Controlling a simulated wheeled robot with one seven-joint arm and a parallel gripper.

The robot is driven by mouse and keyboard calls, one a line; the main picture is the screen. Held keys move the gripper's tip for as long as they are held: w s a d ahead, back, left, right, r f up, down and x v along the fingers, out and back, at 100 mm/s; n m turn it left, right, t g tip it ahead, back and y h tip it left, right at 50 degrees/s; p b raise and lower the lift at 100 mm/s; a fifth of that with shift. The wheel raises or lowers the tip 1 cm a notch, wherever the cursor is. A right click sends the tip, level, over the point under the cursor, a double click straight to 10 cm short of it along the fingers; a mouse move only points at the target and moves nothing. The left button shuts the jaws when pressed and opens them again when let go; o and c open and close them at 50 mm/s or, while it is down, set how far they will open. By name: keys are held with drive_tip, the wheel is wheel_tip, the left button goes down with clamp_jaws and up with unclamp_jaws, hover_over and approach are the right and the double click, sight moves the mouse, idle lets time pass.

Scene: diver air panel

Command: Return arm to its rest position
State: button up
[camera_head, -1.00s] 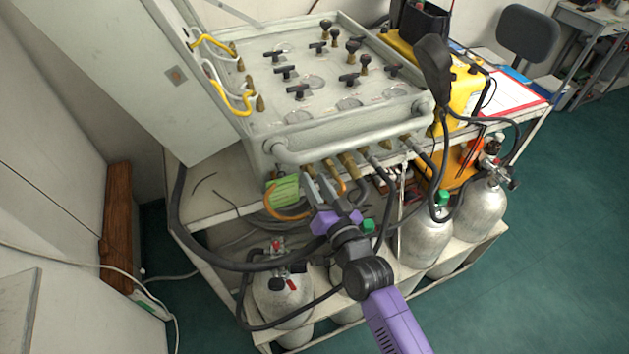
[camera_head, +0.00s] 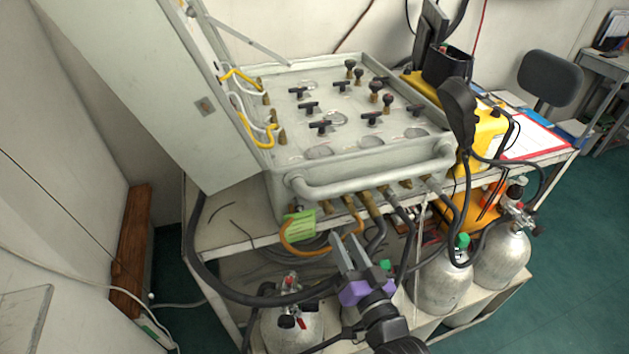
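My gripper (camera_head: 351,248) is at the lower middle of the head view, with two grey fingers on a purple body. The fingers point up and stand a little apart, with nothing visible between them. It is in front of the cart, below the brass hose fittings (camera_head: 372,203) on the front of the air panel (camera_head: 297,205). My dark wrist (camera_head: 388,325) runs down to the bottom edge, where the rest of the arm is cut off. Contact between the fingers and the hoses behind them cannot be told.
Hoses, including an orange one (camera_head: 290,246), hang around the gripper. Silver cylinders (camera_head: 443,283) stand on the cart's lower shelf. A yellow case (camera_head: 487,130) sits right of the panel. The open grey lid (camera_head: 150,100) rises at left. Green floor (camera_head: 585,240) is clear at right.

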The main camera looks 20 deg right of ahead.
drive_tip(key=s+r+n+g, duration=0.1)
drive_tip(key=s+r+n, duration=0.1)
drive_tip(key=s, duration=1.5)
drive_tip(key=s+r+n+g, duration=0.2)
drive_tip(key=s+r+n, duration=0.1)
drive_tip(key=s, duration=1.5)
drive_tip(key=shift+o, duration=0.3)
drive_tip(key=shift+s+r, duration=0.1)
